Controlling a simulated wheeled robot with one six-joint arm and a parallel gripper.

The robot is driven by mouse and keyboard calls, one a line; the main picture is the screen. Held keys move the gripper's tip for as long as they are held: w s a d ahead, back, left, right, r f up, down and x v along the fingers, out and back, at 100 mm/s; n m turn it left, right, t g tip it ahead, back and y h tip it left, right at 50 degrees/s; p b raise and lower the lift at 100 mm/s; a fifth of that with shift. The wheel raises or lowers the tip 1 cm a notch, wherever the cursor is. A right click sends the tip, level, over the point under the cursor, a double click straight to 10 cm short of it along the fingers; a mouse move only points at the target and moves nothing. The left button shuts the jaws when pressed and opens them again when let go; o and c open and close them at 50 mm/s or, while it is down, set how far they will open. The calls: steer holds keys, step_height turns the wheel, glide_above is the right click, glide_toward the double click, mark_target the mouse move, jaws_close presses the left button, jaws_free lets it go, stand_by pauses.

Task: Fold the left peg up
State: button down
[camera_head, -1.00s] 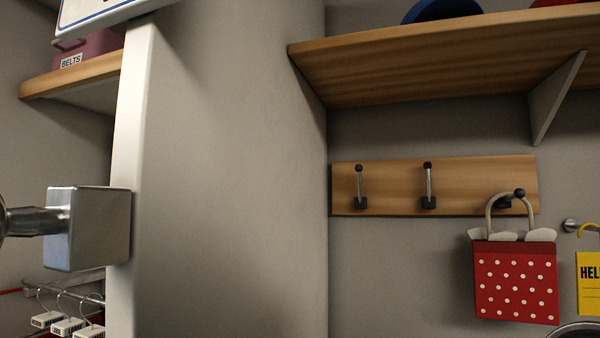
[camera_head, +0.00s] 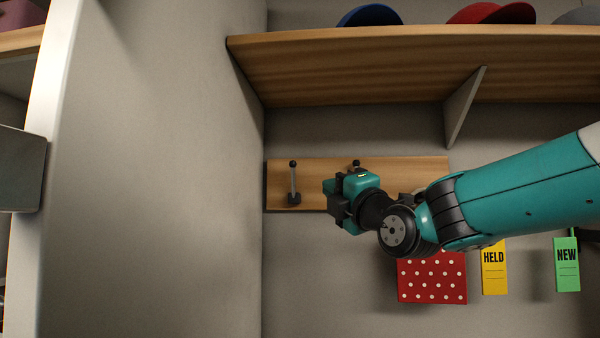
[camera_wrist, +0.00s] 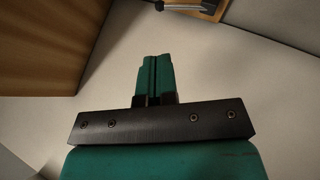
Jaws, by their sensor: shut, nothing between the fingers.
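The left peg (camera_head: 293,182) is a thin metal rod with a black ball on top and a black block at its foot. In the head view it stands upright along the wooden peg board (camera_head: 275,200), to the left of my gripper. My gripper (camera_head: 337,200) is in front of the board, apart from the left peg, and covers most of the middle peg (camera_head: 356,164), whose ball shows above it. In the wrist view my gripper (camera_wrist: 153,62) is shut and empty. A peg (camera_wrist: 182,4) shows at the top edge there; I cannot tell which one.
A wooden shelf (camera_head: 340,75) with caps and a bracket (camera_head: 463,108) hangs above the board. A grey side wall (camera_head: 160,170) stands at the left. A red dotted bag (camera_head: 432,280), a yellow HELD tag (camera_head: 494,270) and a green NEW tag (camera_head: 567,265) hang below.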

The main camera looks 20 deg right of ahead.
mark_target(295, 165)
steer(key=p+x, duration=0.4)
steer(key=x, duration=0.2)
steer(key=p+x, duration=0.4)
steer(key=x, duration=0.2)
steer(key=shift+r+p, duration=0.3)
steer(key=shift+w+a+r+p, duration=0.1)
steer(key=shift+w+a+p, duration=0.15)
steer(key=shift+w+p, duration=0.4)
steer(key=shift+w, duration=0.1)
